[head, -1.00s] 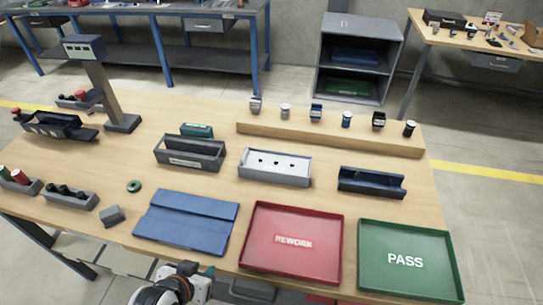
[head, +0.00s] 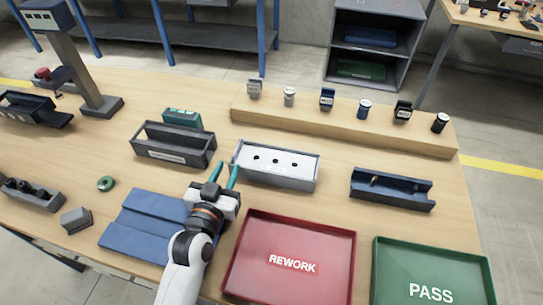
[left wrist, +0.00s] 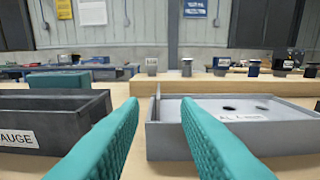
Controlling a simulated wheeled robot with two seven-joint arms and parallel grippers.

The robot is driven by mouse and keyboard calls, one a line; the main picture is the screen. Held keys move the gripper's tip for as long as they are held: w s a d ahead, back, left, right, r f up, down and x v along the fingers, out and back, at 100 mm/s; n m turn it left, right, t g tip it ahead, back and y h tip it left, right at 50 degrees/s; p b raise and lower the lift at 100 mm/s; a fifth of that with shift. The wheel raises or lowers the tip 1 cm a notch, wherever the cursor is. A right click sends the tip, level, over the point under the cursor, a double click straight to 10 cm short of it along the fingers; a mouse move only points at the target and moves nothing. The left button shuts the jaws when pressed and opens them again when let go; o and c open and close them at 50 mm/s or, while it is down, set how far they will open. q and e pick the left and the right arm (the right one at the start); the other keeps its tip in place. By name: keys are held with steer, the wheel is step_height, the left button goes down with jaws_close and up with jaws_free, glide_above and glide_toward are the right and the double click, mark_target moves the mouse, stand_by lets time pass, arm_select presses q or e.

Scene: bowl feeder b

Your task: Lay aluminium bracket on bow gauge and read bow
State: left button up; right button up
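My left gripper (head: 225,173) is open and empty. Its teal fingers point away from me, just left of a light grey tray (head: 305,181). The fingers also show in the left wrist view (left wrist: 160,108). In the tray lies a pale flat piece with dark round holes (head: 273,161), perhaps the aluminium bracket; the tray's label in the left wrist view is only partly legible. A dark open tray (head: 172,155) stands to the left; its label (left wrist: 17,139) ends in "AUGE". I cannot tell which thing is the bow gauge. My right gripper is not in view.
A red REWORK tray (head: 245,240) and a green PASS tray (head: 382,262) lie at the front. A blue folded mat (head: 135,230) is under my left arm. A dark channel-shaped holder (head: 392,190) is at right. A wooden ledge (head: 340,126) carries several small items behind.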

mark_target(238, 146)
arm_select(q)
steer(key=x, duration=0.3)
steer(key=shift+w, duration=0.3)
steer(key=shift+w+d+p, duration=0.1)
steer(key=shift+w+p, duration=0.2)
steer(key=p+x, duration=0.1)
steer(key=x, duration=0.3)
steer(key=shift+w+r, duration=0.1)
steer(key=shift+r, duration=0.05)
steer(key=shift+w, duration=0.3)
steer(key=shift+s, duration=0.1)
steer(key=shift+c, duration=0.7)
jaws_close()
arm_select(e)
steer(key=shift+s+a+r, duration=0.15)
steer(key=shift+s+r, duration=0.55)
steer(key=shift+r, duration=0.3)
